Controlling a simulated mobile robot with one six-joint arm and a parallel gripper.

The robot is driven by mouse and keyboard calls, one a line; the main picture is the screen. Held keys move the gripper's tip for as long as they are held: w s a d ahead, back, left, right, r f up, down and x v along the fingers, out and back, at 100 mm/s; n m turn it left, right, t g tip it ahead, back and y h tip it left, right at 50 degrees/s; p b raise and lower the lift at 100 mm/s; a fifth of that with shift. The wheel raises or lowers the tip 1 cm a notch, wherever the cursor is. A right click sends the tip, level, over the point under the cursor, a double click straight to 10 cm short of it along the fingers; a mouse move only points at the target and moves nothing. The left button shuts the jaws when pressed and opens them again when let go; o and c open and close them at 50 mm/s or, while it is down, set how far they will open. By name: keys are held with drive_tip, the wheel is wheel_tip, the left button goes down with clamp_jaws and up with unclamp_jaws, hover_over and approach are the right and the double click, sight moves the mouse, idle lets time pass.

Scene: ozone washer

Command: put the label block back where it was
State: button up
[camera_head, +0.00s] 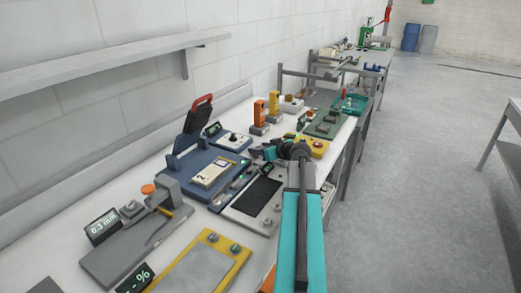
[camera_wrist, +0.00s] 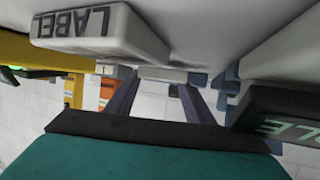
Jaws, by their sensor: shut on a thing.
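My gripper (camera_head: 268,152) reaches over the middle of the bench in the head view, where what it holds is too small to make out. In the wrist view its two dark fingers (camera_wrist: 160,88) close on a small pale grey block, seen between and just past the fingertips. No lettering shows on this piece. A light grey block marked LABEL (camera_wrist: 85,27) appears upside down at the upper left of the wrist view, left of the fingers. I cannot tell whether it touches them or joins the held piece.
A dark display (camera_wrist: 285,118) with green letters is close on the right in the wrist view. In the head view, a blue fixture (camera_head: 190,160), a grey tray with a black panel (camera_head: 258,197) and a yellow-framed plate (camera_head: 200,265) crowd the bench. Open floor (camera_head: 440,150) lies right.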

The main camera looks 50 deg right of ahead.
drive_tip(key=shift+f+b, duration=0.4)
drive_tip(key=shift+b, duration=0.2)
drive_tip(key=o, duration=1.2)
drive_tip(key=shift+r+p, duration=0.2)
drive_tip(key=shift+p, duration=0.1)
drive_tip(key=shift+r+p, duration=0.6)
drive_tip(key=shift+p, duration=0.35)
drive_tip(key=b+v, duration=0.2)
drive_tip(key=v, duration=1)
drive_tip(key=shift+d+f+b, duration=0.1)
drive_tip(key=shift+f+b, duration=0.05)
drive_tip(key=shift+b, duration=0.15)
